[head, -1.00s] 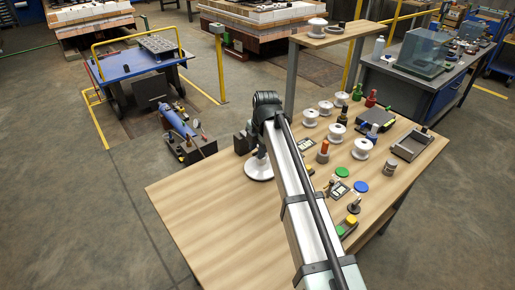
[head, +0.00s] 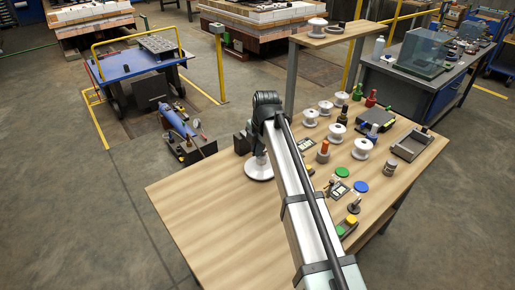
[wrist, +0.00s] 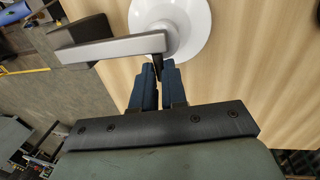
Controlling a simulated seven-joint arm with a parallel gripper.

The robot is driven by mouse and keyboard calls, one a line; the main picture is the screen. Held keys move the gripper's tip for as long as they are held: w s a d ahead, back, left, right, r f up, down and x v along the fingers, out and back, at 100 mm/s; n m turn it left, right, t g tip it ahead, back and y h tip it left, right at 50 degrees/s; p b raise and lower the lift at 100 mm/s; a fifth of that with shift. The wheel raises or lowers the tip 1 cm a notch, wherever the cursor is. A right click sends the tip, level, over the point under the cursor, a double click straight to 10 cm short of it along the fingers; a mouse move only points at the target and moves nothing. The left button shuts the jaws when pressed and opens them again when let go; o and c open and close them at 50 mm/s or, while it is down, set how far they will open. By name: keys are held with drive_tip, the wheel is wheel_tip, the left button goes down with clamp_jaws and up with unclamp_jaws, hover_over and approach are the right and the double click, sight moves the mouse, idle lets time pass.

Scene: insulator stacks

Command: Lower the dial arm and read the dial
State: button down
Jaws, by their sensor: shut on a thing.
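In the wrist view, a silver bar (wrist: 110,48), which looks like the dial arm, reaches over a white round disc (wrist: 190,38). A small dark tip (wrist: 157,64) hangs from the bar's right end. My gripper (wrist: 158,72) has its blue fingers closed around this tip, just at the disc's near edge. Whether the tip touches the disc I cannot tell. In the head view, the white disc-footed piece (head: 259,170) stands on the table beside a dark block (head: 243,142). My arm hides the gripper and the bar there. No dial face is readable.
The wooden table (head: 205,205) is bare at its front left. Several white insulators (head: 362,149), a red-topped post (head: 322,152), green and blue discs (head: 361,187), and a grey tray (head: 410,145) crowd its right side. A raised wooden shelf (head: 340,36) stands behind.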

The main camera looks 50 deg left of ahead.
drive_tip(key=shift+a+r, duration=0.25)
drive_tip(key=shift+r, duration=0.5)
drive_tip(key=c, duration=1.2)
unclamp_jaws()
drive_tip(key=shift+o, duration=0.2)
wheel_tip(320, 180, up, 14)
drive_tip(key=d, duration=0.2)
drive_tip(key=shift+d+f, duration=0.25)
drive_tip(key=shift+d, duration=0.1)
drive_tip(key=shift+w, duration=0.1)
